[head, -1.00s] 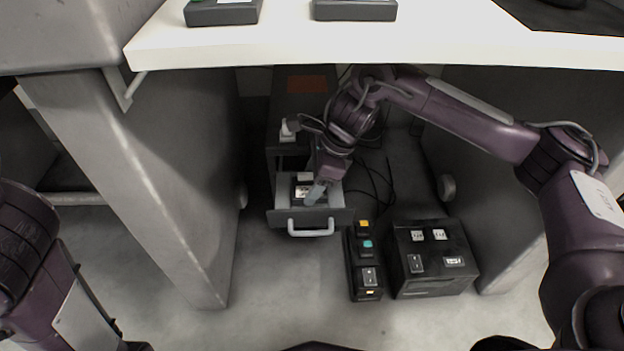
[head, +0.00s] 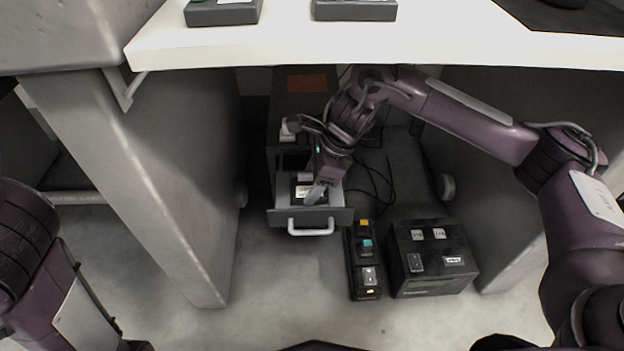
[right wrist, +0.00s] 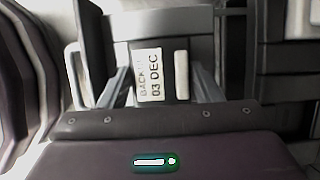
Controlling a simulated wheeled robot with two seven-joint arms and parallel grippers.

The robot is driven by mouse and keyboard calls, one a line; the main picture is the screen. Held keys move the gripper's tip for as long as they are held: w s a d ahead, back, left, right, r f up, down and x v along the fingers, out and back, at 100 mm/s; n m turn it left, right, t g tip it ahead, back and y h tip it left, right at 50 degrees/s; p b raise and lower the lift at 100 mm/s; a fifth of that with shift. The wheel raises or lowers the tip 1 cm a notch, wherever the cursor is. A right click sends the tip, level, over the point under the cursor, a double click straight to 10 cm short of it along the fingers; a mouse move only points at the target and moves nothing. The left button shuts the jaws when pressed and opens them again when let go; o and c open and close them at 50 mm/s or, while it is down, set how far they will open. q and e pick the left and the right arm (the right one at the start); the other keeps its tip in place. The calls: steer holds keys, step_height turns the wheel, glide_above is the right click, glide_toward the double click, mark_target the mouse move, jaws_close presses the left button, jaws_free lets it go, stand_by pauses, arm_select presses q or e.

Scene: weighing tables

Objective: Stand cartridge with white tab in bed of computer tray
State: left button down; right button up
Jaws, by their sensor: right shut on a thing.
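The computer tray (head: 343,217) is pulled out of the dark computer (head: 297,105) under the table, with a pale handle at its front. My right gripper (head: 314,192) reaches down over the tray and is shut on a dark cartridge (head: 299,190). In the right wrist view the cartridge (right wrist: 168,80) sits between the fingers, with a white label reading "BACKUP 03 DEC" and a white tab (right wrist: 181,74) beside it. The cartridge is at the tray's bed; whether it touches the bottom is hidden. My left gripper is out of view; only its arm shows at the left.
A black holder (head: 364,275) with yellow, teal and white coloured parts stands on the floor. A black box (head: 432,258) with switches and sockets is beside it. Table panels (head: 170,180) stand on both sides. The white tabletop (head: 400,45) is overhead, and cables lie behind.

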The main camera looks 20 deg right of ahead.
steer(key=shift+f, duration=0.3)
steer(key=o, duration=1.4)
steer(key=shift+o, duration=0.2)
steer(key=shift+r, duration=0.1)
steer(key=shift+p+v, duration=2.8)
steer(key=shift+v, duration=0.95)
